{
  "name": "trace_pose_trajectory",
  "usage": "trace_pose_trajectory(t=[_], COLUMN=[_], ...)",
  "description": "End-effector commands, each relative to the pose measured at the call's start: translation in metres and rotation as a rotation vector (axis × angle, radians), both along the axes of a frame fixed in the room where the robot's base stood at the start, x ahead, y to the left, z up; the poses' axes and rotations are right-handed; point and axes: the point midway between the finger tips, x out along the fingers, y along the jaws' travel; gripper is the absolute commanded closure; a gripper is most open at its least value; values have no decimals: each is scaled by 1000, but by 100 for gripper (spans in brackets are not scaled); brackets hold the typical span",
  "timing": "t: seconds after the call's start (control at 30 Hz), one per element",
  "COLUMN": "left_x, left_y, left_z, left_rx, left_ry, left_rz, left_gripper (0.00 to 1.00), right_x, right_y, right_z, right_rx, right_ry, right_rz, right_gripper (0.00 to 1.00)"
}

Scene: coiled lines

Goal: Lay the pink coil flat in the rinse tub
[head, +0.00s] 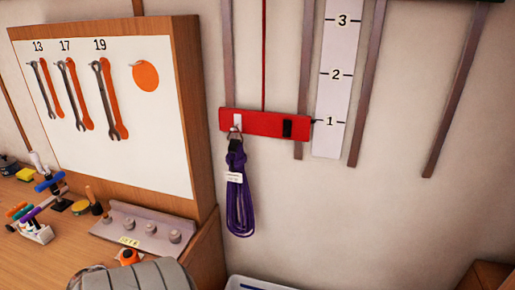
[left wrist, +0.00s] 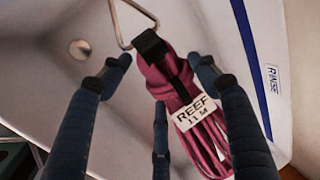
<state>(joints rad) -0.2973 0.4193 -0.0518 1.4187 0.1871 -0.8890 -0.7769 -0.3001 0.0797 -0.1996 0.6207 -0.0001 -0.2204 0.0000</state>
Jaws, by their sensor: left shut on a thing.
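The pink coil (left wrist: 163,88) shows in the left wrist view with a black strap, a metal triangle ring (left wrist: 133,22) at its top and a white tag reading "REEF 11 M". My left gripper (left wrist: 160,72) is shut on the pink coil, its blue-grey fingers around it. Behind the coil is the pale inside of the rinse tub (left wrist: 225,45), with a round drain, a blue stripe and a RINSE label. Whether the coil touches the tub is unclear. In the head view only a strip of the tub (head: 238,282) shows at the bottom. My right gripper is not in view.
A purple coil (head: 239,200) hangs from a red rail (head: 264,124) on the wall. A wooden cabinet with a wrench board (head: 100,150) stands at left. The bench (head: 50,262) below holds small tools and a grey weight rack (head: 145,230).

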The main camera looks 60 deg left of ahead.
Motion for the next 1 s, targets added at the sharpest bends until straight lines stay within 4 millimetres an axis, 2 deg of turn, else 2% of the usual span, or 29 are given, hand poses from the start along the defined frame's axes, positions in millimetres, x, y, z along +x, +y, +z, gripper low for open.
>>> trace_pose_trajectory(t=[0.03,0.7,1.0], left_x=[2,2,3], left_y=[0,1,0], left_z=[-7,-71,-94], left_rx=[0,0,0], left_ry=[-5,-5,-5], left_rz=[0,1,1], left_gripper=[97,97,97], right_x=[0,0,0], right_y=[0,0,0], right_z=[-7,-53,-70], right_rx=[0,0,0], right_ry=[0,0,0], right_rz=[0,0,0], right_gripper=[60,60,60])
